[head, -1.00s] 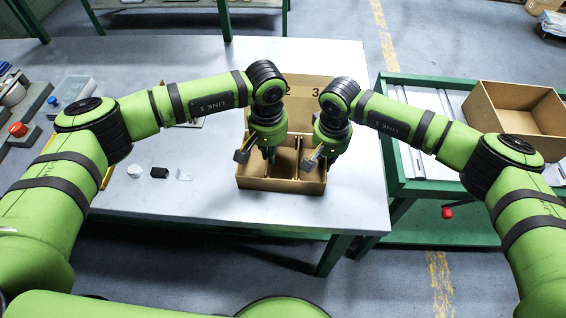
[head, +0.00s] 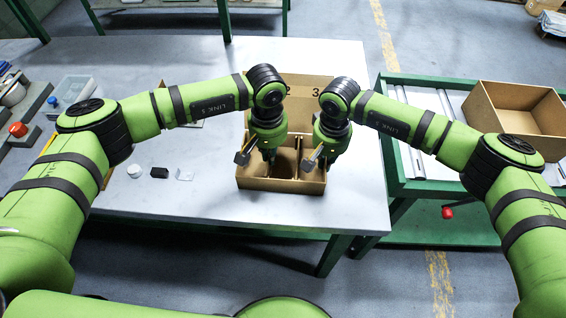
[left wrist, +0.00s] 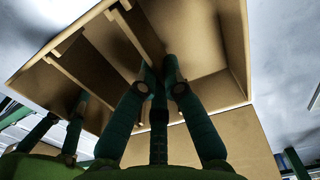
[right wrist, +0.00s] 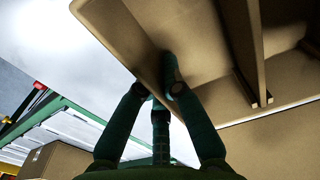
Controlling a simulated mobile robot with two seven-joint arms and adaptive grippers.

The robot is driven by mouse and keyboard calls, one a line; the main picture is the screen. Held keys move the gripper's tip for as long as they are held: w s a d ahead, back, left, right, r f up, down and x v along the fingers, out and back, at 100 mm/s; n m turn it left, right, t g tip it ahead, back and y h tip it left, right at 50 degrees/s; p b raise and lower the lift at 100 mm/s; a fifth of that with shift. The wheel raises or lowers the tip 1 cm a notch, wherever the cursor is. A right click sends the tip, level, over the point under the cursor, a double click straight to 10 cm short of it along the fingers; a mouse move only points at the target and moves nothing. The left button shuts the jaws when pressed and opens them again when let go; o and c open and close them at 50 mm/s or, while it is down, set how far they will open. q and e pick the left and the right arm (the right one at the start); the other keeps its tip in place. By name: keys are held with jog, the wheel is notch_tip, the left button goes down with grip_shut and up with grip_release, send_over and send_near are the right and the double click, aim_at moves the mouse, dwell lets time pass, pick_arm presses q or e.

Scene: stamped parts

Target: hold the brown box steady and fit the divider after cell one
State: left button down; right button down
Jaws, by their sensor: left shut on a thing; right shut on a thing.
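The open brown box (head: 284,186) stands upright on the table, with a raised back flap marked 2 and 3. My left gripper (head: 269,157) is in the box's left half, shut on a divider (left wrist: 127,28), which stands upright between the box's walls. How deep it sits is not clear. A second divider (left wrist: 72,75) stands farther toward the box's right side; the right wrist view also shows it (right wrist: 246,60). My right gripper (head: 319,160) is shut on the box's right wall (right wrist: 125,45). The flap's left part is hidden behind my left arm.
A white round piece (head: 134,171), a black piece (head: 159,173) and a small pale piece (head: 185,174) lie left of the box. An empty brown carton (head: 520,108) stands on the green side bench.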

pick_arm(q)
jog(key=c, duration=1.3)
grip_release()
notch_tip(320, 180, up, 12)
pick_arm(e)
jog(key=c, duration=1.3)
grip_release()
jog(key=shift+r, duration=0.1)
